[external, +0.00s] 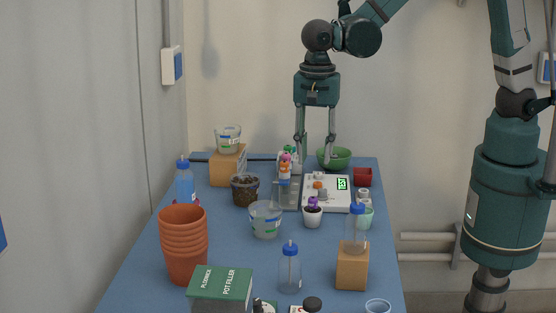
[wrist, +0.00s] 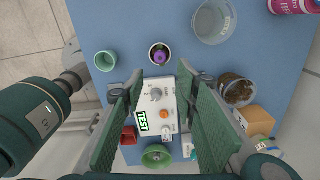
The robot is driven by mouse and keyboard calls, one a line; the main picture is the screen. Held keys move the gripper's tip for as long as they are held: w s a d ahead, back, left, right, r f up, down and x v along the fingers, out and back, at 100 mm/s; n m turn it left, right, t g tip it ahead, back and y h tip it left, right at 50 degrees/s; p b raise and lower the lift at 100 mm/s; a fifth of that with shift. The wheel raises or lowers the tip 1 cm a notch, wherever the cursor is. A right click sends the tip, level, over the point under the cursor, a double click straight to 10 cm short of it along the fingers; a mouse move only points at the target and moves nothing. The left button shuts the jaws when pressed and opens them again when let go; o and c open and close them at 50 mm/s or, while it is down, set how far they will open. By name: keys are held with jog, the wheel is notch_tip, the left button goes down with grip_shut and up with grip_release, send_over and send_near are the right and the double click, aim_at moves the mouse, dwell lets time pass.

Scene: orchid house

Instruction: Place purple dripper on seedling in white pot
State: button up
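A small white pot (external: 312,219) stands in front of a white device. I cannot tell whether this is the purple dripper, and no seedling is clearly distinguishable. My gripper (external: 316,157) is open and empty, pointing down above the back of the table. In the wrist view its fingers (wrist: 165,110) are spread wide over the white device, with the pot beyond them.
The white device (external: 318,207) has a lit green display. A green bowl (external: 341,160), red cup (external: 362,177), brown-filled pot (external: 245,195), clear tub (external: 265,222), stacked terracotta pots (external: 184,250), boxes and bottles crowd the blue table. Some table in front of the white pot is clear.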

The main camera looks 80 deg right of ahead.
jog(key=s+d+r+n+t, duration=0.3)
jog(key=s+d+r+n, duration=0.6)
jog(key=d+r, duration=0.3)
jog(key=s+d+r+n+t, duration=0.3)
jog(key=s+d+n, duration=0.6)
jog(key=s, duration=0.3)
jog(key=shift+d+r+n+t, duration=0.2)
jog(key=shift+d+n+t, duration=0.25)
jog(key=shift+n, duration=0.35)
jog(key=shift+f+b, duration=1.5)
jog(key=shift+f, duration=0.05)
